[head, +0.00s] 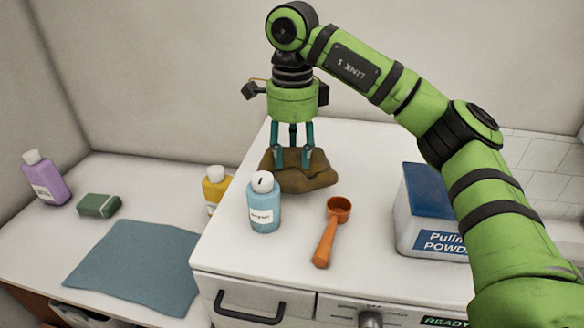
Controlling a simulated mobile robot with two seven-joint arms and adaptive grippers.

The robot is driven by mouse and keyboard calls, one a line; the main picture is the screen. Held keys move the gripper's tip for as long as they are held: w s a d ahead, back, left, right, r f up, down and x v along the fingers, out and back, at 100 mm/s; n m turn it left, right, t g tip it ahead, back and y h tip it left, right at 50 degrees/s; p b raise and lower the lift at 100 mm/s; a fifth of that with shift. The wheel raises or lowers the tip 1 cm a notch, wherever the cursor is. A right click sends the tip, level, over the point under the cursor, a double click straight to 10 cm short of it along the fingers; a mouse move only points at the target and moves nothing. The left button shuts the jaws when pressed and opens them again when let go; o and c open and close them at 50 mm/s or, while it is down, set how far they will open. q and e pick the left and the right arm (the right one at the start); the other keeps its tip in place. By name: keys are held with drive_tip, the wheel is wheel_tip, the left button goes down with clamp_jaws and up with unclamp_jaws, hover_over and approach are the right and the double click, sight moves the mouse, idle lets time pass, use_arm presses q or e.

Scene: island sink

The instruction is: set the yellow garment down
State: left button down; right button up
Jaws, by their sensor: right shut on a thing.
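The yellow garment (303,180) is a crumpled, brownish-yellow lump at the back left of the white appliance top (384,190). Its underside appears to be at the surface, but I cannot tell whether it bears its full weight there. My right gripper (293,160) points straight down from above, with its teal fingers shut on the garment's upper part. The fingers hide some of the cloth. My left gripper is not in view.
A blue bottle (264,208) stands just in front of the garment, with an orange scoop (328,236) to its right. A powder box (425,215) stands further right. On the lower left counter are a yellow bottle (214,190), green sponge (98,205), purple bottle (46,180) and blue-grey cloth (135,262).

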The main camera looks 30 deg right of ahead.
sight(291, 164)
drive_tip(key=shift+a+f, duration=0.15)
drive_tip(key=shift+a, duration=0.05)
drive_tip(key=shift+s+f+p, duration=0.15)
drive_tip(key=shift+f+p, duration=0.15)
drive_tip(key=shift+p, duration=0.1)
wheel_tip(291, 164, down, 2)
drive_tip(key=shift+f+p, duration=0.2)
drive_tip(key=shift+p, duration=0.45)
drive_tip(key=shift+f, duration=0.6)
drive_tip(key=o, duration=1.1)
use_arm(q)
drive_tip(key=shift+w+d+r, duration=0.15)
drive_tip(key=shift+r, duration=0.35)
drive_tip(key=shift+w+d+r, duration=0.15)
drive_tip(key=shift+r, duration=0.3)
use_arm(e)
drive_tip(key=shift+o, duration=0.4)
